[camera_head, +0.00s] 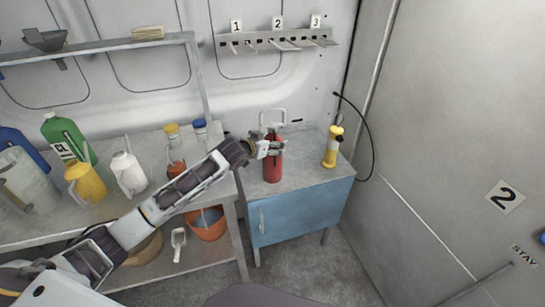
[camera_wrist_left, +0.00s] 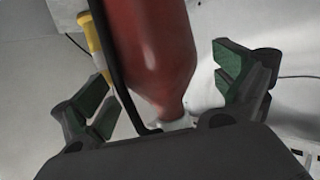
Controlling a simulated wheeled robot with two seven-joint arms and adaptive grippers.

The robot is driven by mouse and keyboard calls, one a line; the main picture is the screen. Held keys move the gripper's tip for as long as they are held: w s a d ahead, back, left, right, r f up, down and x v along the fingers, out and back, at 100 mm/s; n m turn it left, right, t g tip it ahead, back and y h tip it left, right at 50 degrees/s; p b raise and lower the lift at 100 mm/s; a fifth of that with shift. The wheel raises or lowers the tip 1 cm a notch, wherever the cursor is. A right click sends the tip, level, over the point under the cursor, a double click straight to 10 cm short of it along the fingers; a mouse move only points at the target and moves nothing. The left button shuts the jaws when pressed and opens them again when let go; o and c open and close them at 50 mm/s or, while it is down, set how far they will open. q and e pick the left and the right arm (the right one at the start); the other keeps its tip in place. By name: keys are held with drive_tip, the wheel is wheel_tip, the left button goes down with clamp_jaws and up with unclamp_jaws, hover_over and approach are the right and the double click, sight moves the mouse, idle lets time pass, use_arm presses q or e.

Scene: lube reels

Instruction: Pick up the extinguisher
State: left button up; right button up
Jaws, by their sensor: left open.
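The red extinguisher (camera_head: 272,165) stands upright on top of the blue cabinet, towards its left side. My left gripper (camera_head: 268,149) is at the upper part of the extinguisher, and its arm reaches in from the left. In the left wrist view, the red extinguisher (camera_wrist_left: 155,50) lies between the two open, green-padded fingers of my left gripper (camera_wrist_left: 165,90). Gaps show on both sides of its body, so the fingers are apart from it. A black hose runs along its left side there. My right gripper is not in view.
The blue cabinet (camera_head: 300,213) has a grey top. A yellow flashlight-like object (camera_head: 332,147) stands to the right of the extinguisher. A hook rail (camera_head: 280,40) is on the wall above. Several bottles, including a green one (camera_head: 68,138), stand on the left bench.

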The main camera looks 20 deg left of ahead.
use_arm(q)
drive_tip(key=shift+x, duration=0.95)
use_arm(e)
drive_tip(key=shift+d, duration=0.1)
use_arm(q)
drive_tip(key=shift+a, duration=0.1)
drive_tip(key=shift+c, duration=0.7)
drive_tip(key=c, duration=1.9)
drive_tip(key=shift+w+r, duration=0.1)
drive_tip(key=shift+r, duration=0.1)
drive_tip(key=shift+c, duration=0.7)
